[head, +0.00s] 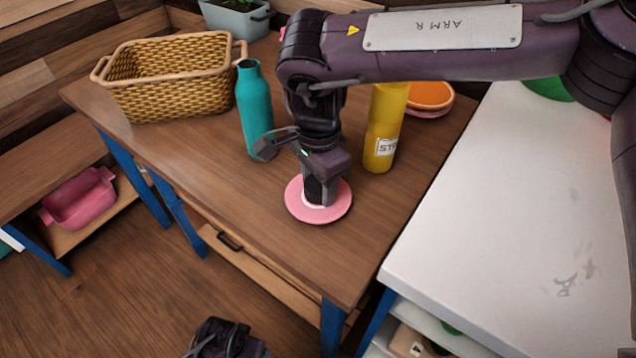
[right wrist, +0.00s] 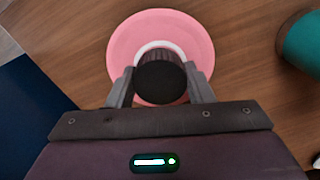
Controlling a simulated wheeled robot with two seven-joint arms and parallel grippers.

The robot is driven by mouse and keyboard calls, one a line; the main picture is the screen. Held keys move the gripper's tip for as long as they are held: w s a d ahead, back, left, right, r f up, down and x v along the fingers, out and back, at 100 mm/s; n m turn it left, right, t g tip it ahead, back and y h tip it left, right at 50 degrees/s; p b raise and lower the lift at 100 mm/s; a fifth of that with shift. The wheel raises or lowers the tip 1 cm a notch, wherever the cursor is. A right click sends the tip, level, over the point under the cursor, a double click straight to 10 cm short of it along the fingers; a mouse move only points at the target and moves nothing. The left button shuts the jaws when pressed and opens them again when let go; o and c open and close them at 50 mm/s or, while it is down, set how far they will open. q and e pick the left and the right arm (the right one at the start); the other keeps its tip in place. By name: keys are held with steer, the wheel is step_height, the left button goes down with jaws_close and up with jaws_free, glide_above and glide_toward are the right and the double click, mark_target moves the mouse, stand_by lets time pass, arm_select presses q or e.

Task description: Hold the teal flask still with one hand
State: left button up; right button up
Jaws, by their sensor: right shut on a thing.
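The teal flask (head: 255,108) stands upright on the wooden table, left of my right arm. Part of it also shows at the right edge of the right wrist view (right wrist: 302,45). My right gripper (head: 320,188) points down over a pink saucer (head: 335,212). Its fingers are shut on a dark round-topped object (right wrist: 160,82) with ridged sides, which is over the middle of the saucer, not on the flask. Whether that object touches the saucer I cannot tell. My left gripper (head: 226,342) is low at the bottom edge, away from the flask; its jaws are unclear.
A yellow bottle (head: 384,130) stands right of my right gripper, with orange and pink dishes (head: 432,97) behind it. A wicker basket (head: 170,80) stands left of the flask. A white counter (head: 500,190) is at right. The table's front left is clear.

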steer(key=shift+f, duration=0.1)
steer(key=shift+f, duration=0.1)
steer(key=o, duration=1.1)
